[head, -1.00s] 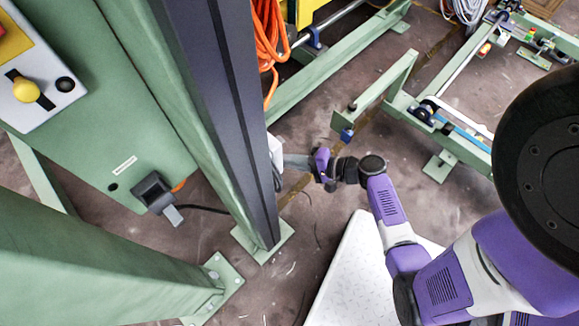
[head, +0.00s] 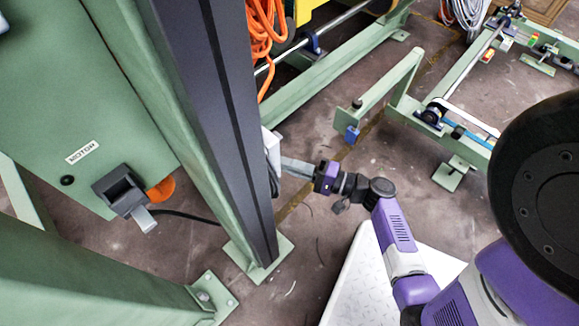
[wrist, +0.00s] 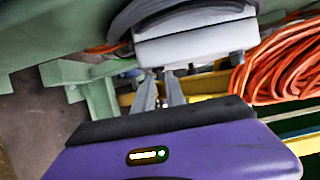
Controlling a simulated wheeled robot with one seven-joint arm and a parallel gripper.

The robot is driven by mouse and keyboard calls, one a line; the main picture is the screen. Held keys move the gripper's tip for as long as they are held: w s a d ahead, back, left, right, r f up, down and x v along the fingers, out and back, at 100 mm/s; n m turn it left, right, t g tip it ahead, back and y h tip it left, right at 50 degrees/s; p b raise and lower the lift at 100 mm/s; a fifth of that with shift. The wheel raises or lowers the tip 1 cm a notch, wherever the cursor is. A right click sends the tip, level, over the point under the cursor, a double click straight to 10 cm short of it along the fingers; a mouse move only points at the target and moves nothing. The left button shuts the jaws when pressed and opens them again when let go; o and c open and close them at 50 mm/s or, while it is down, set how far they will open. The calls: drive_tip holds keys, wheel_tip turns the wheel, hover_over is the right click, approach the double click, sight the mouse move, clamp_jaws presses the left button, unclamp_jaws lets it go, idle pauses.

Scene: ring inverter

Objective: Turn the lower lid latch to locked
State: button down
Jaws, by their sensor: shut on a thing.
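A light grey box (head: 271,148) is on the far side of the dark-faced green post, which hides most of it in the head view. It fills the top middle of the wrist view (wrist: 195,42). My gripper (head: 288,166) reaches it from the right, and its fingertips are near the box's edge. In the wrist view, the two narrow grey fingers (wrist: 161,76) are close together at the box's near edge, shut on a small part there, which I take to be the lower lid latch. The fingers and box hide most of that part, so its turn position cannot be read.
The green post (head: 215,120) stands close left of my gripper. Orange cable (wrist: 285,62) hangs beyond it. A grey connector (head: 122,190) sits on the green cabinet marked MOTOR. A green conveyor frame (head: 380,95) lies to the right. Open floor (head: 335,210) lies below the gripper.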

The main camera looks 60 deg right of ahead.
drive_tip(key=shift+w, duration=0.15)
drive_tip(key=c, duration=1.5)
unclamp_jaws()
drive_tip(key=shift+c, duration=0.2)
drive_tip(key=s+p, duration=0.1)
drive_tip(key=s, duration=0.6)
drive_tip(key=shift+s+d, duration=0.4)
drive_tip(key=shift+d+f, duration=0.1)
drive_tip(key=shift+f, duration=0.05)
